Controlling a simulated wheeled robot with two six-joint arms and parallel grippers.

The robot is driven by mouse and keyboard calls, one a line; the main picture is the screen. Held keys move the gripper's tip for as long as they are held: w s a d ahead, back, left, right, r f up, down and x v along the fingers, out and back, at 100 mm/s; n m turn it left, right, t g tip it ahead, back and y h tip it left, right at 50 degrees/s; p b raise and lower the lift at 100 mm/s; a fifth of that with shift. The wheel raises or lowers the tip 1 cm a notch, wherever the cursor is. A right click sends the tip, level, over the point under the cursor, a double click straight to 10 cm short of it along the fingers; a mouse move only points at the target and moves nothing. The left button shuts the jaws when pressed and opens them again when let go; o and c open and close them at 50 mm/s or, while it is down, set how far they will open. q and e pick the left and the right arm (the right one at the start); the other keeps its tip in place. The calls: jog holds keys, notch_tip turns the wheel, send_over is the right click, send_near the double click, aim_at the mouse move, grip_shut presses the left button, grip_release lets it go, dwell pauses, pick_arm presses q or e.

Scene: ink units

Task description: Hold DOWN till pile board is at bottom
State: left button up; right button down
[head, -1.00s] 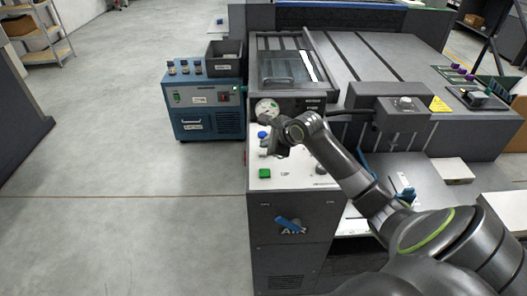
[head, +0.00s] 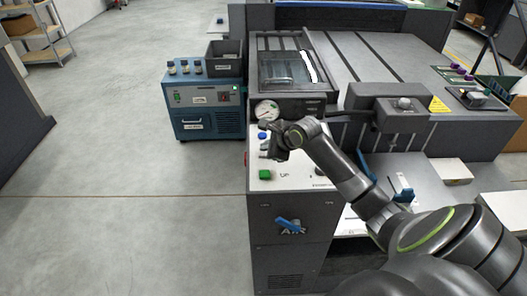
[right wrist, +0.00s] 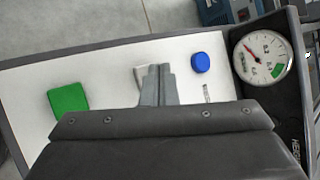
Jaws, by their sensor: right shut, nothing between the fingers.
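The white control panel (head: 292,182) is on top of the dark cabinet at the near end of the machine. It carries a green button (right wrist: 68,100) and a round blue button (right wrist: 200,62). A pale grey piece (right wrist: 140,74) shows partly behind my fingers in the right wrist view; I cannot read any DOWN label. My right gripper (right wrist: 157,84) is shut and empty, with its fingertips over the panel between the green and blue buttons. In the head view, the right gripper (head: 272,148) hangs over the panel; contact cannot be told. I cannot make out the pile board with certainty. My left gripper is out of view.
A round gauge (head: 266,111) stands at the panel's far edge. A blue unit (head: 207,122) with bottles stands to the left. A blue lever (head: 289,225) is on the cabinet front. A grey box with a knob (head: 390,106) is right of my arm.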

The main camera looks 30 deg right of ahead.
jog(key=shift+f, duration=0.5)
dwell(2.1)
jog(key=shift+p, duration=0.35)
dwell(0.6)
jog(key=shift+r+p, duration=0.9)
jog(key=shift+p, duration=0.5)
jog(key=shift+r, duration=0.1)
notch_tip(320, 180, up, 5)
jog(key=p, duration=0.7)
jog(key=shift+s+f, duration=0.1)
jog(key=shift+f, duration=0.1)
